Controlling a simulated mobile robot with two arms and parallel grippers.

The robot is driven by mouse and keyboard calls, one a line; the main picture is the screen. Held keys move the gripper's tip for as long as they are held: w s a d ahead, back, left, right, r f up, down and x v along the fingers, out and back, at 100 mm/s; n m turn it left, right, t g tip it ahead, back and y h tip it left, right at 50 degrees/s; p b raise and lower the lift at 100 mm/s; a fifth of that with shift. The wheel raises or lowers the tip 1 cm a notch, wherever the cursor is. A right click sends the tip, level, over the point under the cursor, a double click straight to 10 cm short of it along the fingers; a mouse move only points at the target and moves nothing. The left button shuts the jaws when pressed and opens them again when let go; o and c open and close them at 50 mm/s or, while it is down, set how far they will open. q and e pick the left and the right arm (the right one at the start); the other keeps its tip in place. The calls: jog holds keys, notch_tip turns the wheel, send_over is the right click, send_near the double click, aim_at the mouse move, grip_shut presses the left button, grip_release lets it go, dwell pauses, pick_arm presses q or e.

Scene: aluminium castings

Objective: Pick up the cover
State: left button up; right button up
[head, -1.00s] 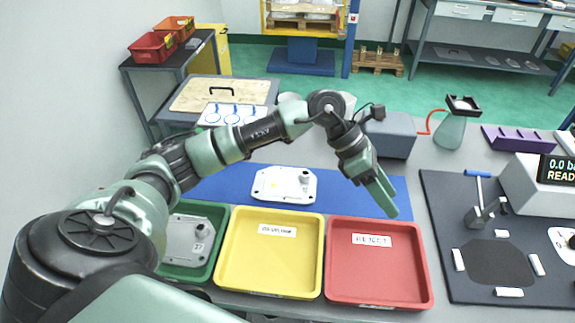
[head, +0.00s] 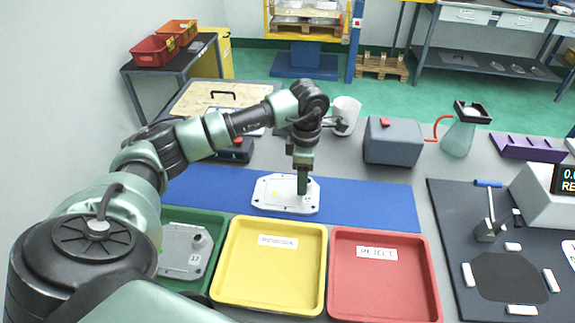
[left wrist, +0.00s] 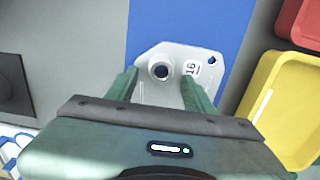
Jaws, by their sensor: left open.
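The cover (head: 275,194) is a pale grey aluminium plate lying flat on the blue mat (head: 375,198). In the left wrist view the cover (left wrist: 178,92) shows a round raised boss and a label that seems to read 16. My left gripper (head: 302,190) points down over the right part of the cover. In the left wrist view its two green fingers (left wrist: 158,88) are apart, with the cover's boss end between and beyond them. Whether the fingers touch the cover I cannot tell. My right gripper is not in view.
A green tray (head: 217,262) holding another grey casting (head: 180,250), a yellow tray (head: 226,262) and a red REJECT tray (head: 336,270) stand in front of the mat. A black mat (head: 450,225) lies right.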

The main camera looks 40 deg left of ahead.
pick_arm(q)
jog(key=shift+f, duration=0.25)
grip_shut()
jog(key=shift+w, duration=0.1)
